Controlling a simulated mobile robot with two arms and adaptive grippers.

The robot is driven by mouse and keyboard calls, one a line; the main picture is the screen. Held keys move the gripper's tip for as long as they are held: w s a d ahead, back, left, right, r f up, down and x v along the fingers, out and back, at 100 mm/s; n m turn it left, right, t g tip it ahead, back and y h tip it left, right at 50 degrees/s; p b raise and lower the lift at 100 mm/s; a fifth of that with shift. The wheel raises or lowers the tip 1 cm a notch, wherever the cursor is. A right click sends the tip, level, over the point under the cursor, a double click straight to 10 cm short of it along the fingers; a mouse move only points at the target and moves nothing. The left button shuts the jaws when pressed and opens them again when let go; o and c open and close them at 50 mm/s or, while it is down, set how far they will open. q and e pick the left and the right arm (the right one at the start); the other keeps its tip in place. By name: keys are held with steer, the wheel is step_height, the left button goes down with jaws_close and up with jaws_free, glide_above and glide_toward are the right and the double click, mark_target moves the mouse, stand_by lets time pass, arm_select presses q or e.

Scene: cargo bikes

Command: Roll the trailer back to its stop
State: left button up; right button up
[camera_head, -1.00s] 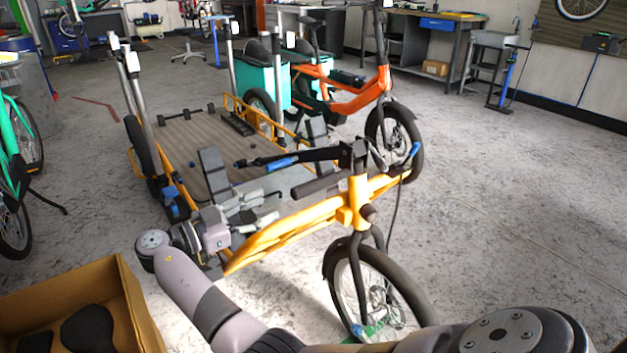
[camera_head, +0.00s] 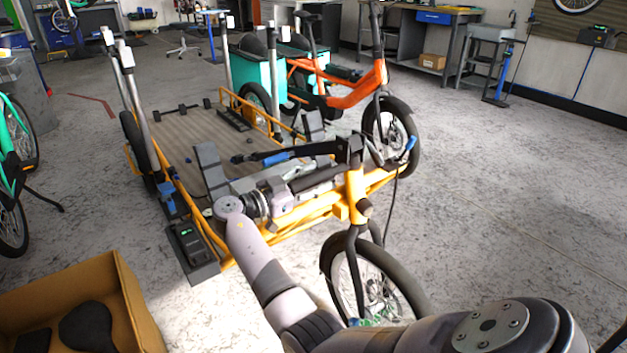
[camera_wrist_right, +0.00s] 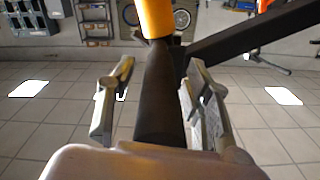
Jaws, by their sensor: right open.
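The yellow-framed cargo vehicle (camera_head: 355,190), which I take to be the trailer, stands on the floor in the middle, with a flat ribbed deck (camera_head: 185,150) behind its front wheel (camera_head: 375,285). My right gripper (camera_head: 318,178) is beside its dark handle bar, low over the front of the deck. In the right wrist view, the open fingers (camera_wrist_right: 160,85) stand on either side of a dark grip (camera_wrist_right: 160,105) that runs to a yellow part (camera_wrist_right: 154,18). A gap shows on the left side of the grip; contact on the right is unclear. I cannot single out the stop. My left gripper is out of view.
A cardboard box (camera_head: 130,300) with dark saddles sits at the lower left. An orange bike (camera_head: 350,92) stands close behind, a green bike (camera_head: 12,160) at the left edge. Upright posts (camera_head: 140,105) rise from the deck's sides. The floor at the right is open.

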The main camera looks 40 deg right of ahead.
jaws_close()
stand_by(0.6)
